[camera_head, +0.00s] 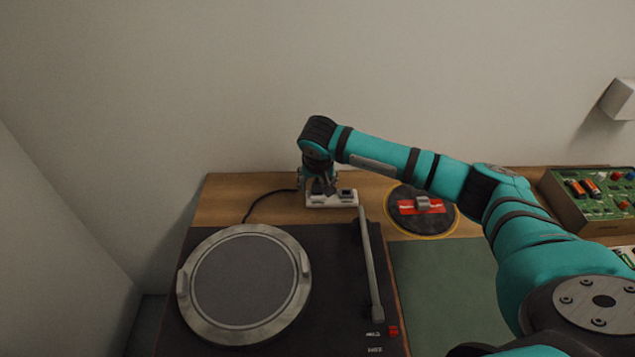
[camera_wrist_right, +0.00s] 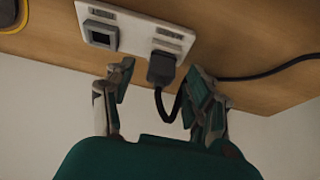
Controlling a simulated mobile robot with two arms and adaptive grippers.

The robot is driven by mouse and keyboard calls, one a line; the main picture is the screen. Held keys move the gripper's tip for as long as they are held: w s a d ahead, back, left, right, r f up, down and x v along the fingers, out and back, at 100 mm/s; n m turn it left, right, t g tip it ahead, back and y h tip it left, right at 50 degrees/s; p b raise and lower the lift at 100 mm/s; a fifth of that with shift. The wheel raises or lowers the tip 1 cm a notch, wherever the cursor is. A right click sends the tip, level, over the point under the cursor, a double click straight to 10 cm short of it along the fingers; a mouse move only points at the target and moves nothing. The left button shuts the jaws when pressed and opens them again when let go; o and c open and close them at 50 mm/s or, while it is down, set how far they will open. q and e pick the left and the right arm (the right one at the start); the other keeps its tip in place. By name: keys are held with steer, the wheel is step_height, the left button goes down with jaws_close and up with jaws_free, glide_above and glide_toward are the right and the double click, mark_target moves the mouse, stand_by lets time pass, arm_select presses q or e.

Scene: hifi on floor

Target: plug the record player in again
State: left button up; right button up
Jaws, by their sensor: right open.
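The record player (camera_head: 340,275) stands on the wooden surface, its round platter on the left and its tonearm on the right. A white socket strip (camera_head: 346,198) lies behind it; in the right wrist view the strip (camera_wrist_right: 127,24) has one empty grey socket (camera_wrist_right: 101,34). A black plug (camera_wrist_right: 161,67) sits at the strip's other socket and looks inserted; how fully, I cannot tell. Its black cable (camera_head: 268,199) curves toward the record player. My right gripper (camera_wrist_right: 160,82) is open, its fingers on both sides of the plug with gaps. My left gripper is not in view.
A dark round disc (camera_head: 407,222) with a red-labelled item (camera_head: 420,206) lies right of the strip. A box with a green circuit board (camera_head: 605,190) stands at the far right. A green mat (camera_head: 445,285) is in front. The wall rises close behind the strip.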

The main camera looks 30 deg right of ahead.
steer(key=w+d+p+v, duration=0.1)
steer(key=p+v, duration=0.2)
steer(key=v, duration=1.2)
steer(key=shift+w+r, duration=0.15)
steer(key=shift+r, duration=0.55)
steer(key=shift+a+f, duration=0.1)
